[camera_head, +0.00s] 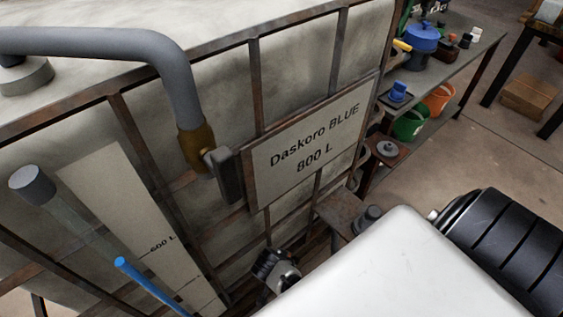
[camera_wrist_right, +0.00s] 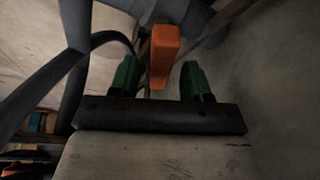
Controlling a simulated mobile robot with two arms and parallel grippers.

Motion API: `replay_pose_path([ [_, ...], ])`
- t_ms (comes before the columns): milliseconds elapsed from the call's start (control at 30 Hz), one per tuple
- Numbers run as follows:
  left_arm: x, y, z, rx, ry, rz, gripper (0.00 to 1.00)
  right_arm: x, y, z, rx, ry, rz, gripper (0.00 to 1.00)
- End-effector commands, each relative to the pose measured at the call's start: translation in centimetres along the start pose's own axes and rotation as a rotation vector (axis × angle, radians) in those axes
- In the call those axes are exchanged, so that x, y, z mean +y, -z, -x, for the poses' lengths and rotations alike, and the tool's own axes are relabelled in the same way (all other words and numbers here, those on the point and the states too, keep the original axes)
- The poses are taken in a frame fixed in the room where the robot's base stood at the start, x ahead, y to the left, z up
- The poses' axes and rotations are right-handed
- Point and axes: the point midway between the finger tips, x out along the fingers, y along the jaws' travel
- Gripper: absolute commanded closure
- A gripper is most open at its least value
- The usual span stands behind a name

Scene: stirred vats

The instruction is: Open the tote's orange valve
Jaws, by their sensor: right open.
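The tote (camera_head: 300,75) is a large pale container in a rusty metal frame, with a sign (camera_head: 315,145) reading "Daskoro BLUE 800 L". The orange valve handle (camera_wrist_right: 165,50) shows in the right wrist view, upright, in front of a grey pipe fitting. My right gripper (camera_wrist_right: 159,68) has green fingers standing apart, one on each side of the handle in the picture. No contact is visible, and I cannot tell how deep the handle sits between them. In the head view the valve is not visible. My left gripper is not in view.
A grey pipe (camera_head: 180,75) bends down over the tote's front. A blue-tipped rod (camera_head: 140,280) stands at lower left. At right, a workbench (camera_head: 455,60) holds a blue pot (camera_head: 422,38), with green (camera_head: 409,124) and orange (camera_head: 438,98) buckets below. Floor beyond is partly clear.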

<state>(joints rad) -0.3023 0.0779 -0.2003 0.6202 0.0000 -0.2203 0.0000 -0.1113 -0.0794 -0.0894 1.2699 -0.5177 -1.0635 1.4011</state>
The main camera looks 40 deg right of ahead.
Motion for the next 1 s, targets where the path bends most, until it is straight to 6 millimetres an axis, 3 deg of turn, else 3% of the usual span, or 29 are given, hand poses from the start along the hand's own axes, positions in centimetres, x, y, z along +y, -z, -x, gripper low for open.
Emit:
replay_pose_path([
  [133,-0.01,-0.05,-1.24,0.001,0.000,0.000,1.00,0.01,-0.03,-1.29,0.001,-0.001,0.001,0.52],
  [500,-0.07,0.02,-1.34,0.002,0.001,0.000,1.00,0.00,0.07,-1.42,0.001,0.000,0.001,0.52],
  [833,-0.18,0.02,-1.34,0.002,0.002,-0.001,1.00,-0.01,0.06,-1.41,0.001,0.000,0.000,1.00],
  [1000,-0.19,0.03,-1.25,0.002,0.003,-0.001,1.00,0.00,0.06,-1.38,0.001,0.003,0.007,1.00],
])
